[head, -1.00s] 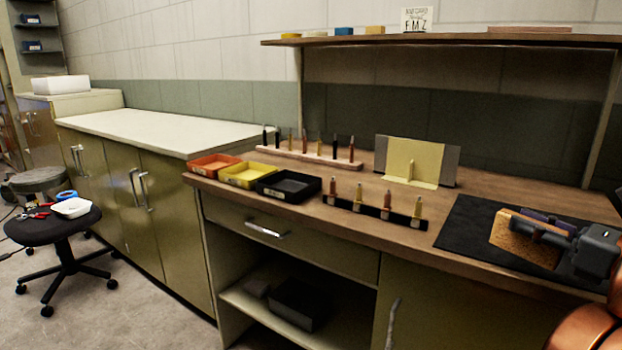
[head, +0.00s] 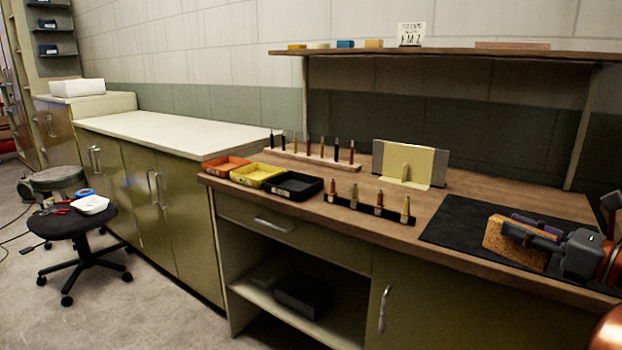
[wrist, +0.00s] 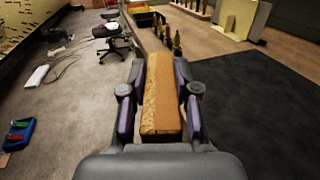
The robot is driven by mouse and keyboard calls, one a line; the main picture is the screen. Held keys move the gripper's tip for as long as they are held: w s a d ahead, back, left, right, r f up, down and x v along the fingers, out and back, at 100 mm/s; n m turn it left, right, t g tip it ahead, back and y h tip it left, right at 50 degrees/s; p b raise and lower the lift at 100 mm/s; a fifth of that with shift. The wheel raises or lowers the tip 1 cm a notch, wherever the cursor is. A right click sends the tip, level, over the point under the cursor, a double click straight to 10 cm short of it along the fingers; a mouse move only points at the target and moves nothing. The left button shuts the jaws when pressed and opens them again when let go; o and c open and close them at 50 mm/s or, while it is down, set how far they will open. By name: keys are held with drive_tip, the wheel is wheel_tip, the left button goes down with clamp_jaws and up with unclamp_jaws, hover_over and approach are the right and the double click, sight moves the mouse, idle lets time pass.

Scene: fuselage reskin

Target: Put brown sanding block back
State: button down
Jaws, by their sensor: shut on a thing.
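The brown sanding block (head: 510,246) is a cork-coloured brick held in my gripper (head: 532,233) at the right end of the wooden bench, in front of and over the black mat (head: 462,221). In the wrist view the block (wrist: 161,95) fills the space between both fingers of my gripper (wrist: 161,92), which press on its two sides. The block's long axis points away from the wrist. Any gap between block and bench is hard to judge.
The bench (head: 385,226) also carries orange (head: 226,166), yellow (head: 257,175) and black (head: 291,186) trays, two tool rows and a cream stand (head: 411,164). An upper shelf (head: 450,56) holds small blocks. A stool (head: 75,221) stands on the floor at left.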

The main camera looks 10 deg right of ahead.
drive_tip(key=w+a+f+n+g+y+p, duration=0.1)
drive_tip(key=w+a+n+g+y+p, duration=0.3)
drive_tip(key=w+a+p, duration=1.35)
drive_tip(key=a+f+g+y+p, duration=0.1)
drive_tip(key=a+f+p, duration=0.3)
drive_tip(key=p, duration=0.3)
drive_tip(key=shift+w+a+f+n+y, duration=0.3)
drive_tip(key=shift+a+n, duration=0.1)
drive_tip(key=shift+a, duration=0.45)
drive_tip(key=shift+s, duration=0.1)
